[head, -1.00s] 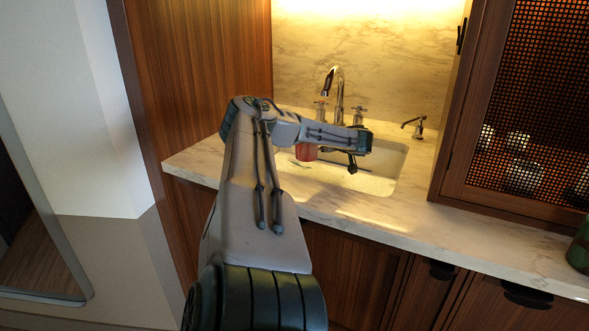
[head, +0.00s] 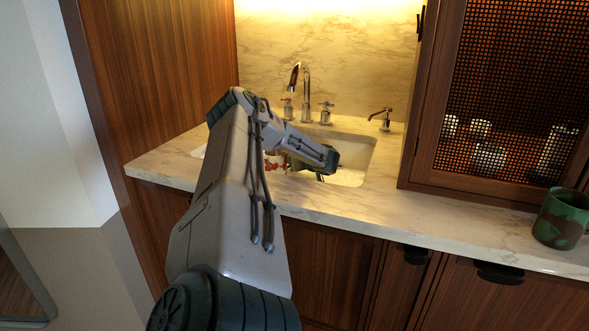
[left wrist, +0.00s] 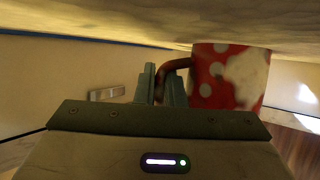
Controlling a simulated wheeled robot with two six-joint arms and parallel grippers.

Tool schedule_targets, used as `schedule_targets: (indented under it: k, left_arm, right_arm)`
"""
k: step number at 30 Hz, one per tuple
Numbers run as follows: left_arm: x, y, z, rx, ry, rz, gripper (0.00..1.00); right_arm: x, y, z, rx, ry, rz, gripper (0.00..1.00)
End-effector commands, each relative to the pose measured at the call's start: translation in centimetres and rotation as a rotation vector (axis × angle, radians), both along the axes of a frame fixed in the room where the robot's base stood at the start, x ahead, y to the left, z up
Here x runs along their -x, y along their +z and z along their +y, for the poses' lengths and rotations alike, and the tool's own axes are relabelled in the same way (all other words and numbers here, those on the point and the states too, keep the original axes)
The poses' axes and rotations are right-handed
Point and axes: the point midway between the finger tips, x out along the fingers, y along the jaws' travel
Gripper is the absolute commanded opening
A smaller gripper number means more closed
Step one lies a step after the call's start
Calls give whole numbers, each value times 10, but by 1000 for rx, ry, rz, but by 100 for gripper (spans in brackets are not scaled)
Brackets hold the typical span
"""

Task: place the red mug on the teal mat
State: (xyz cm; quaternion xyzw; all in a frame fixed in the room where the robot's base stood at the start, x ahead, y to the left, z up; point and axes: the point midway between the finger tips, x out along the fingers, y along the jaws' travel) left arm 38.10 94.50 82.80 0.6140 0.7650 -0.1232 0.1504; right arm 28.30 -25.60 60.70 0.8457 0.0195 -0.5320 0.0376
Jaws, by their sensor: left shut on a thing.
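The red mug with white spots (left wrist: 228,85) is large in the left wrist view. My left gripper (left wrist: 166,82) is shut on its handle, and the mug body is beside the fingers on the right. In the head view only a small red part of the mug (head: 271,165) shows beside my arm, over the counter near the sink. There my arm hides most of the mug and the fingertips. I cannot make out the teal mat; a thin blue strip (left wrist: 90,36) crosses the left wrist view, and I cannot tell what it is. My right gripper is not in view.
The marble counter (head: 420,222) holds a sink (head: 352,165) with a tall faucet (head: 306,95) and a soap dispenser (head: 382,118). A green and brown mug (head: 560,220) stands at the right. A mesh-front cabinet (head: 425,120) rises behind. The counter front between sink and green mug is clear.

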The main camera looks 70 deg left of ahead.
Motion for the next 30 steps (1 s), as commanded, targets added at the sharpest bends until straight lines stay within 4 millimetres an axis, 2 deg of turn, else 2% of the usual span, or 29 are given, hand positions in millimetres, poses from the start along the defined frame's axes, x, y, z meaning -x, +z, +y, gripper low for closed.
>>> schedule_targets:
  k: [6,14,15,18,30]
  left_arm:
    - [-1,-19,0,-2,-2,3,0]
    - [0,-21,0,-1,-1,0,0]
    - [0,-22,0,1,0,0,11]
    - [0,-22,0,1,0,0,31]
    - [-1,-19,-6,3,0,-2,31]
  right_arm:
    - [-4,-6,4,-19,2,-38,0]
    - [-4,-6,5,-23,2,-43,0]
    - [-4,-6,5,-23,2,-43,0]
    - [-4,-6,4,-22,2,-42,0]
    - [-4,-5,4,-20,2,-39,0]
